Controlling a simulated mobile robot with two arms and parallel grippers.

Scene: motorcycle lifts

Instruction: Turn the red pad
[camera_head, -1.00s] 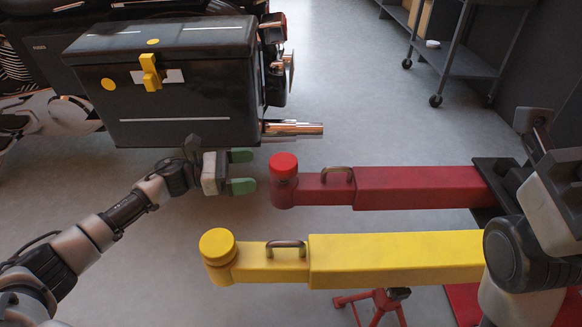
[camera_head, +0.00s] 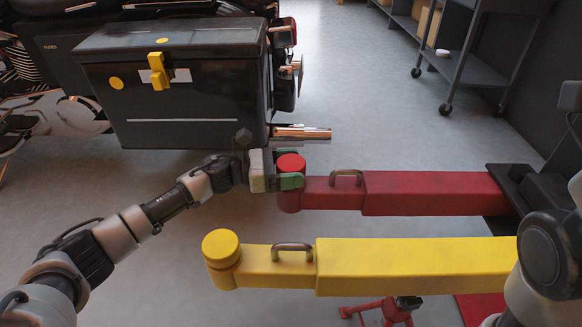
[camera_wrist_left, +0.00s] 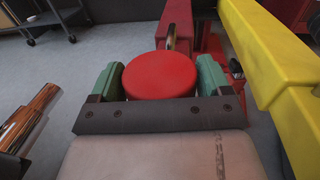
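The red pad (camera_head: 291,164) is a round disc on the end of the red lift arm (camera_head: 430,193). My left gripper (camera_head: 290,167) reaches in from the left with its green fingers on either side of the pad. In the left wrist view the red pad (camera_wrist_left: 160,75) sits between the two fingers of the left gripper (camera_wrist_left: 160,80). The fingers are apart, with little room beside the pad; whether they touch it I cannot tell. My right arm shows at the right edge, but its gripper is not seen.
A yellow lift arm (camera_head: 420,265) with a yellow pad (camera_head: 221,246) runs parallel in front of the red one. A motorcycle with a black case (camera_head: 180,85) and a chrome exhaust (camera_head: 302,134) stands behind. A dark cart (camera_head: 470,65) stands at the back right.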

